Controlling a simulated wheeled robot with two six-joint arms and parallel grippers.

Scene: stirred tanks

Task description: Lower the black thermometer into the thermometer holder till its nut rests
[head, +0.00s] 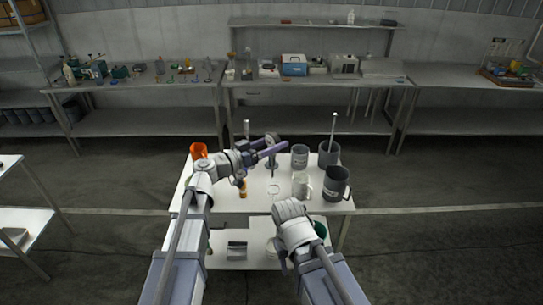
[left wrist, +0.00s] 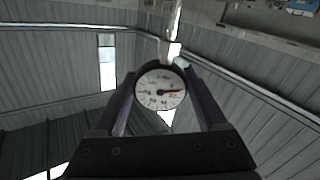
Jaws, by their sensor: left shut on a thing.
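My left gripper (head: 276,149) is over the back middle of the white table. It is shut on the black thermometer (head: 272,139), a round dial with a dark rim. In the left wrist view the white dial face (left wrist: 161,89) sits between the two fingers, with the needle and markings visible. A pale metal part runs from the dial to the top of that view. A dark stand (head: 272,168), which looks like the thermometer holder, is on the table below the gripper. The fingers partly hide its top, and I cannot tell whether the stem is in it. My right gripper does not show clearly.
On the white table (head: 222,205) stand an orange mug (head: 198,151), an amber bottle (head: 243,189), a white mug (head: 301,185), a grey beaker (head: 299,156), a dark mug (head: 337,183) and a dark pot (head: 329,157) with an upright rod. My right arm is at the front edge.

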